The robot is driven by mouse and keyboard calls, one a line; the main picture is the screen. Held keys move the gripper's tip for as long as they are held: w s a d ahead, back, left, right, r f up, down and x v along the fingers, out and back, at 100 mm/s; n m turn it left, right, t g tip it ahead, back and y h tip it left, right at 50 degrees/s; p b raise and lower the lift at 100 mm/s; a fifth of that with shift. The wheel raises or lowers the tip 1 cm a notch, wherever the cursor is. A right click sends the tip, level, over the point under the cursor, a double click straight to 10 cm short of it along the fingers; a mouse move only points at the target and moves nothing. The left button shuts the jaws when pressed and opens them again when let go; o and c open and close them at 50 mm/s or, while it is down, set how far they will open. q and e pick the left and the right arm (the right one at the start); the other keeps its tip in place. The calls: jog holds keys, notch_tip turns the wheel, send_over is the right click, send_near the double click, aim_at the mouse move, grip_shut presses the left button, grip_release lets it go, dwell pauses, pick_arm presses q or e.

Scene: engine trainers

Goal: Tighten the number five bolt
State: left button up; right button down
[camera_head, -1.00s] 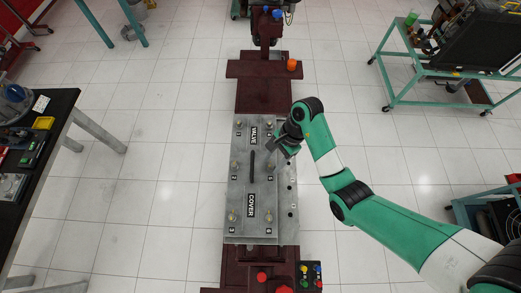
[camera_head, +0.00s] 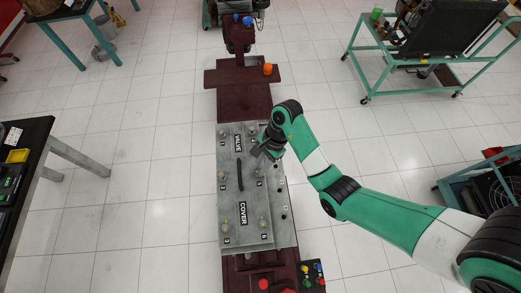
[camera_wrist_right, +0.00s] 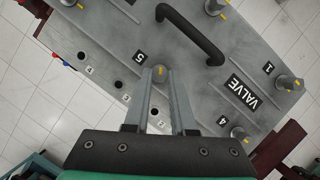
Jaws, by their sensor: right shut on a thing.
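The grey valve cover (camera_head: 232,205) lies on the dark red engine stand, with numbered bolts along both sides. The number five bolt (camera_head: 258,172) is on its right side, midway along. In the right wrist view the bolt's head (camera_wrist_right: 160,70) shows between my fingertips, beside the printed 5. My right gripper (camera_head: 258,158) reaches down to it from the right; its two fingers (camera_wrist_right: 160,82) are shut on the bolt. The fingers hide part of the bolt, so its depth cannot be told. My left gripper is not in view.
A black handle (camera_wrist_right: 195,30) rises from the cover beside the bolt. Bolt four (camera_wrist_right: 238,133) and bolt one (camera_wrist_right: 283,82) stand nearby. The red stand (camera_head: 243,103) carries an orange knob (camera_head: 267,69). A dark bench (camera_head: 30,140) stands left; open tiled floor lies between.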

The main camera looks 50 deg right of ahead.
jog(key=shift+s+r+m+t+p, duration=0.1)
jog(key=shift+m+t+p, duration=0.2)
jog(key=shift+m+p, duration=0.3)
jog(key=m, duration=0.2)
jog(key=shift+a+m+t+h, duration=0.1)
jog(key=shift+m+t+h, duration=0.2)
jog(key=shift+t, duration=0.1)
jog(key=m, duration=0.2)
jog(key=m+t+h, duration=0.1)
jog(key=m, duration=0.2)
jog(key=shift+s+a+t, duration=0.15)
jog(key=shift+s+t, duration=0.05)
jog(key=shift+t, duration=0.1)
jog(key=c, duration=0.7)
grip_release()
jog(key=shift+c, duration=0.2)
